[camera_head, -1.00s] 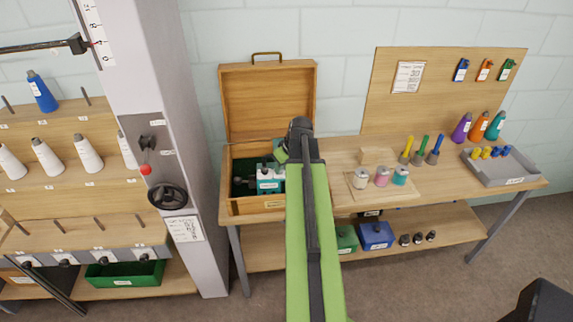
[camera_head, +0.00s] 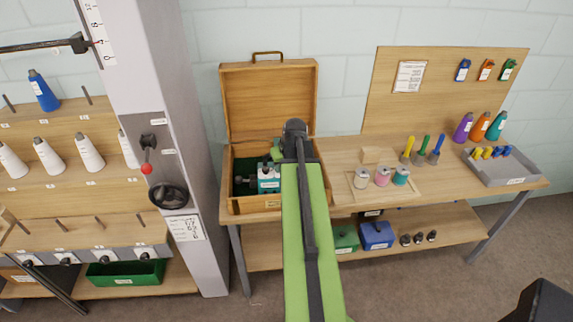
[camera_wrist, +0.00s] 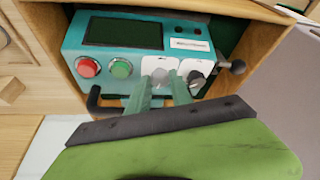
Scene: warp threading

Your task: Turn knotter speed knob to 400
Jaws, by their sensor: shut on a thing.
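The knotter (camera_wrist: 112,58) is a teal unit with a dark screen, a red button (camera_wrist: 88,67), a green button (camera_wrist: 121,68) and two knobs on pale plates. My gripper (camera_wrist: 160,80) is shut around the left grey-white knob (camera_wrist: 160,75), its teal fingers on either side. The right knob (camera_wrist: 196,79) is just right of the fingers and free. Knob markings are too small to read. In the head view the knotter (camera_head: 268,178) sits in the open wooden box, partly hidden by my arm.
The wooden box (camera_head: 232,205) has its lid (camera_head: 268,95) raised behind. To its right on the bench are jars, upright coloured tools and a grey tray (camera_head: 510,181). A grey column (camera_head: 205,220) with a lever and handwheel stands close on the left.

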